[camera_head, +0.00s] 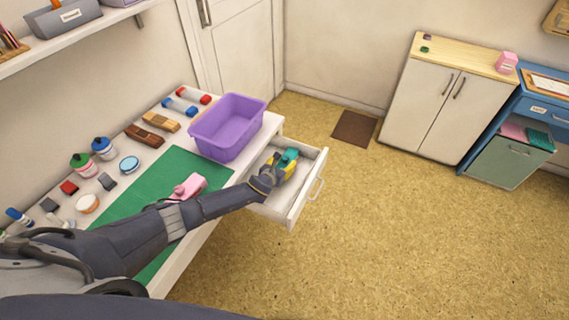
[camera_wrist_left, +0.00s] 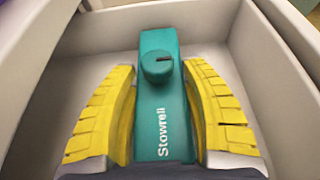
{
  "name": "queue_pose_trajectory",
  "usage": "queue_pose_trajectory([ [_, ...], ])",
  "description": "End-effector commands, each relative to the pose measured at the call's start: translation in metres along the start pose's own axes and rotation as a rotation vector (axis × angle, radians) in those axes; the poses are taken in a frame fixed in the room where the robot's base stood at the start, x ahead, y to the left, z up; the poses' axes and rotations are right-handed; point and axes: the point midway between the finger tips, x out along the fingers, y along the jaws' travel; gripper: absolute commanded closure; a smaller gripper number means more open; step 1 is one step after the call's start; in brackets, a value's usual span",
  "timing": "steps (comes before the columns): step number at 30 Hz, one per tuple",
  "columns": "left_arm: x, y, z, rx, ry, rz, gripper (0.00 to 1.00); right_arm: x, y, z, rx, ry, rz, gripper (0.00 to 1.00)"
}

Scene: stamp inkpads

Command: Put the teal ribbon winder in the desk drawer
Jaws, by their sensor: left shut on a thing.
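The teal ribbon winder (camera_head: 291,155) is between the yellow fingers of my left gripper (camera_head: 279,165), over or inside the open desk drawer (camera_head: 296,207). In the left wrist view, the winder (camera_wrist_left: 161,110), marked "Stowrell" and with a round knob on top, sits between the two yellow finger pads of the gripper (camera_wrist_left: 160,115). The drawer's pale walls (camera_wrist_left: 268,50) surround it there. Whether the winder touches the drawer floor cannot be told. My right gripper is not in view.
A purple tub (camera_head: 228,125) stands on the desk beside the drawer. A pink object (camera_head: 189,186) is on the green mat (camera_head: 160,179), close to my left arm. Bottles, pads and stamps line the desk's wall side. Open floor lies right of the drawer.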

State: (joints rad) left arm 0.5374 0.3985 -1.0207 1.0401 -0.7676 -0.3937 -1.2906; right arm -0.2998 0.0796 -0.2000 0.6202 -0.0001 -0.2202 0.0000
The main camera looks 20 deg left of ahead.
Motion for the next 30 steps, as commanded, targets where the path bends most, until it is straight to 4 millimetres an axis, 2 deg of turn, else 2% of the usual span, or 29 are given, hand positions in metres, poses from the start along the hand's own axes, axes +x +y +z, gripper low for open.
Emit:
queue_pose_trajectory([
  [1, 0.0, -0.001, -0.001, -0.001, 0.0, 0.0, 0.5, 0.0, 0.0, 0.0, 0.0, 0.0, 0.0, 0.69],
  [6, 0.0, 0.0, -0.001, 0.0, 0.0, 0.0, 0.31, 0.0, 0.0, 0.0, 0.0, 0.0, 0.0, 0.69],
  [7, 0.0, 0.0, -0.001, 0.0, 0.0, 0.0, 0.3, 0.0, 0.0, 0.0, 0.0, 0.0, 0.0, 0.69],
  [19, -0.003, 0.001, 0.003, 0.001, 0.0, 0.001, 0.3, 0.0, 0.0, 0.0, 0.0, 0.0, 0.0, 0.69],
  [23, -0.014, 0.001, 0.002, 0.0, -0.001, 0.0, 0.3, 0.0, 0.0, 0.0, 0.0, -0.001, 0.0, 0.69],
  [30, -0.046, 0.0, 0.002, 0.0, 0.0, -0.001, 0.3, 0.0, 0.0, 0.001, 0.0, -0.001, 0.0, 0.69],
])
